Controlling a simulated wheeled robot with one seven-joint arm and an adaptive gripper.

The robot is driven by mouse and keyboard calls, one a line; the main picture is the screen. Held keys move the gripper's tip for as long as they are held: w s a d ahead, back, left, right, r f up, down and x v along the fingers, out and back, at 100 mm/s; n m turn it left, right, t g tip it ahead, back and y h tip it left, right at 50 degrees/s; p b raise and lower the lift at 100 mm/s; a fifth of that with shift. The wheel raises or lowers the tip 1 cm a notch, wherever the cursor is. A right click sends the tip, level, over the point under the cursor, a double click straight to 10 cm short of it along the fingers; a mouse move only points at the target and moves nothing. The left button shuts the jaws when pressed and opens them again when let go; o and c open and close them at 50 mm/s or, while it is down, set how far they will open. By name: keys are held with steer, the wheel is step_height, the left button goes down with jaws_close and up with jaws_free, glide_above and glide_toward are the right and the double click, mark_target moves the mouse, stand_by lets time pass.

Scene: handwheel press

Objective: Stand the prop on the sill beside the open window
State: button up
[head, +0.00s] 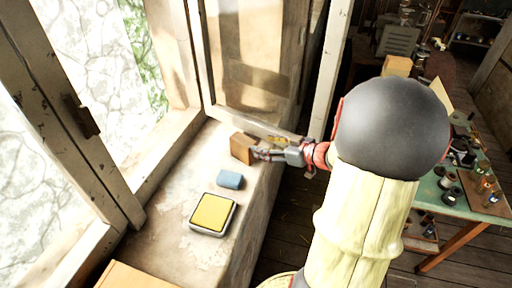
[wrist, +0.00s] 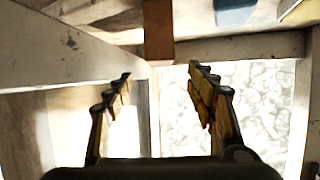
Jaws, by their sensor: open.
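The prop appears to be a brown wooden block (head: 242,148), standing on the pale window sill (head: 165,225) close to the lower edge of the open window (head: 250,65). My gripper (head: 262,153) is at the right of the block, its fingers pointing at it. In the wrist view my gripper (wrist: 160,72) is open and empty. There the block (wrist: 158,32) shows at the top, beyond the fingertips and roughly in line with the gap between them. The head view does not show clearly whether the fingers touch it.
A blue block (head: 230,180) and a yellow-topped box (head: 212,213) lie on the sill, nearer than the brown block. The window frame (head: 190,70) stands behind. A green workbench (head: 470,205) with small items is at the right. Bare sill lies left of the blue block.

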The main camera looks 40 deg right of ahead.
steer(key=w+r+h, duration=0.5)
steer(key=r, duration=0.3)
steer(key=s+a+r+m+g+h, duration=0.2)
steer(key=a+r+m+h, duration=0.1)
steer(key=a+r, duration=0.2)
steer(key=s+a+f+g+y, duration=0.2)
steer(key=s+a+y, duration=0.1)
steer(key=s+a, duration=0.6)
steer(key=s+a+f+n+g+y, duration=0.1)
steer(key=s+a+g+y, duration=0.2)
steer(key=s+a, duration=0.6)
steer(key=a, duration=0.6)
steer(key=shift+a+f+g, duration=0.3)
steer(key=shift+f, duration=0.1)
step_height(320, 180, down, 14)
steer(key=b, duration=1.3)
steer(key=shift+r+b, duration=0.2)
steer(key=shift+b, duration=0.1)
steer(key=shift+r, duration=0.1)
